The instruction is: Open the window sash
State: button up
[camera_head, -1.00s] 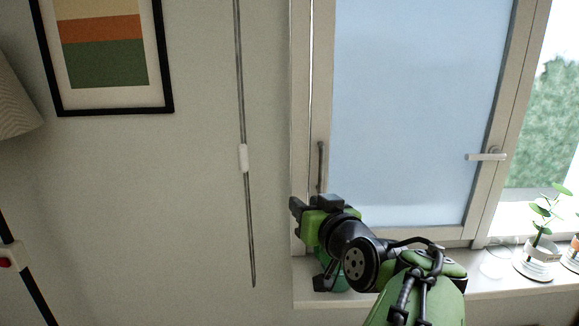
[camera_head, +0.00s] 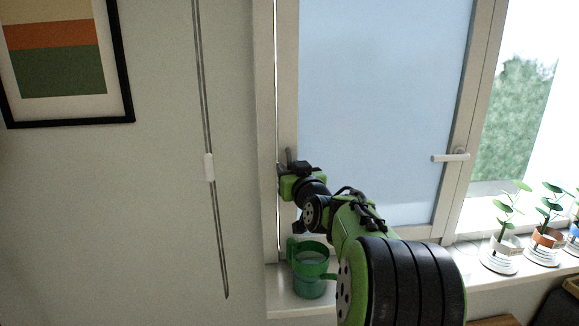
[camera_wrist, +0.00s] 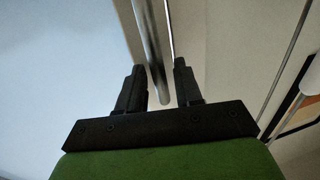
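The window sash (camera_head: 375,100) is a pale frosted pane in a light frame. A narrow gap shows along its left edge. A vertical grey bar handle (camera_head: 289,155) stands on the sash's left stile, its lower part hidden behind my gripper (camera_head: 286,174). In the wrist view the handle (camera_wrist: 150,55) comes down toward the space between the two dark fingers of my gripper (camera_wrist: 162,82). The fingers stand apart with nothing clamped. Whether they touch the handle I cannot tell. A second, lever-type handle (camera_head: 450,157) sits on the right side of the frame.
A blind cord (camera_head: 209,166) hangs on the wall at left, near a framed picture (camera_head: 62,70).

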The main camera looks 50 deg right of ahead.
jog(key=shift+w+d, duration=0.15)
jog(key=shift+w, duration=0.05)
grip_shut()
jog(key=b, duration=0.1)
jog(key=f+b, duration=0.1)
jog(key=shift+s+a+b, duration=0.2)
jog(key=shift+s+b, duration=0.1)
jog(key=s+a+t+b, duration=0.1)
jog(key=s+b, duration=0.1)
jog(key=b, duration=0.1)
jog(key=shift+a+h+b, duration=0.3)
jog(key=shift+a+b, duration=0.05)
jog(key=shift+a, duration=0.05)
jog(key=shift+r, duration=0.1)
